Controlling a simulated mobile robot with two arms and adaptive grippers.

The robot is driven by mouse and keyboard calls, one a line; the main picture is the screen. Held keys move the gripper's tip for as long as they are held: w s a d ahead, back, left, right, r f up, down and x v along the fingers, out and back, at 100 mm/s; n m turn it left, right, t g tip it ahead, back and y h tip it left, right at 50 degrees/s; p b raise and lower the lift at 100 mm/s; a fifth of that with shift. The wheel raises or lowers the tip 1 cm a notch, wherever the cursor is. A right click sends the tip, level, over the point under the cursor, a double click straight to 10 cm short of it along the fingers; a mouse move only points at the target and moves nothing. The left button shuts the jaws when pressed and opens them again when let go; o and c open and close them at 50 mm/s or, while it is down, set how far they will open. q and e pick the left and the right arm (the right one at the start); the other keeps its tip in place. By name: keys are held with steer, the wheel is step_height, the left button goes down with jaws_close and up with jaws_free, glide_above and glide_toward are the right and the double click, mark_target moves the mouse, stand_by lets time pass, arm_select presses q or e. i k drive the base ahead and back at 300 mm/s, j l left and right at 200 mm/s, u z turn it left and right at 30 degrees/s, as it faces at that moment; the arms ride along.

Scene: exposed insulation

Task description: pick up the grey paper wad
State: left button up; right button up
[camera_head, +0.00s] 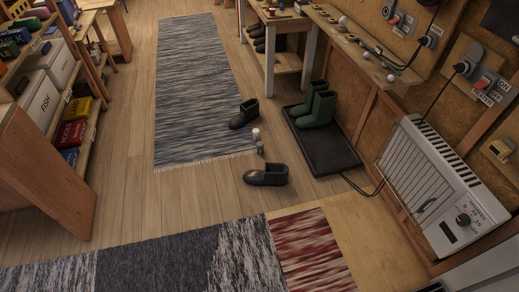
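I cannot single out the grey paper wad with certainty. A small pale round thing (391,78) lies near the front end of the wooden wall shelf on the right. Another pale round thing (343,20) sits farther back on that shelf. A small whitish item (256,134) is on the floor between two black boots. All are too small to tell whether any is paper. Neither of my grippers is in view.
Green boots (317,107) stand on a dark tray (330,150). A heater (440,185) hangs at right; shelves with boxes (42,98) line the left. Middle floor is mostly clear.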

mark_target(260, 145)
steer(key=i+j+u, duration=0.15)
steer(key=i+j, duration=0.6)
